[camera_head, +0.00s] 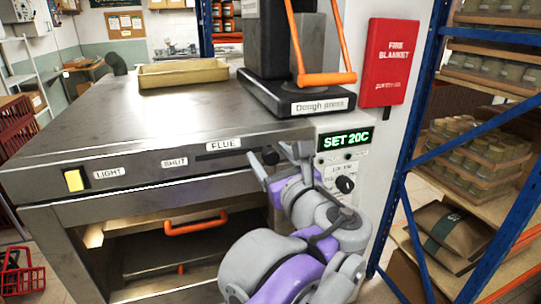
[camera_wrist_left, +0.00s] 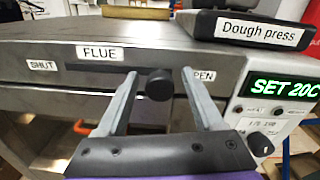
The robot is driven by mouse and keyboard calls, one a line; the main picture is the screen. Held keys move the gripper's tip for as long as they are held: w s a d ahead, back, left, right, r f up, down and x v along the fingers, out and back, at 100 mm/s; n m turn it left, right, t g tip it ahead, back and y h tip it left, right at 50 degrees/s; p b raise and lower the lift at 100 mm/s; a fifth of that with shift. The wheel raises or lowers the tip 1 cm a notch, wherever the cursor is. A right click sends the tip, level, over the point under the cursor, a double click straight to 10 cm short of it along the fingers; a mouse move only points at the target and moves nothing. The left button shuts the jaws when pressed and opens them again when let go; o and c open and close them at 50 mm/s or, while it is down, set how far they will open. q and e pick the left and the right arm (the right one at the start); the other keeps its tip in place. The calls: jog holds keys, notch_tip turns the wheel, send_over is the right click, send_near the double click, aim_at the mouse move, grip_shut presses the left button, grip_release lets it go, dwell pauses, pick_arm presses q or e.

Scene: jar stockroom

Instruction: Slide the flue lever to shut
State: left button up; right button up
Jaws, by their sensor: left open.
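The flue lever's dark round knob (camera_head: 270,156) sticks out of a slot in the oven's front panel, below the FLUE label (camera_head: 223,144). In the left wrist view the knob (camera_wrist_left: 159,84) is nearer the partly hidden OPEN label (camera_wrist_left: 205,76) than the SHUT label (camera_wrist_left: 42,65). My left gripper (camera_head: 272,163) is open at the panel. In the left wrist view its two fingers (camera_wrist_left: 157,88) stand either side of the knob, with a gap on each side. My right gripper does not show.
The steel oven top (camera_head: 120,110) carries a shallow tan tray (camera_head: 183,73) and a dough press (camera_head: 300,100) with an orange handle. A green display (camera_head: 346,139) is right of the panel. An orange door handle (camera_head: 195,224) is below. Blue shelving (camera_head: 408,180) stands at right.

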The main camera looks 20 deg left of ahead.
pick_arm(q)
grip_shut()
dwell(1.3)
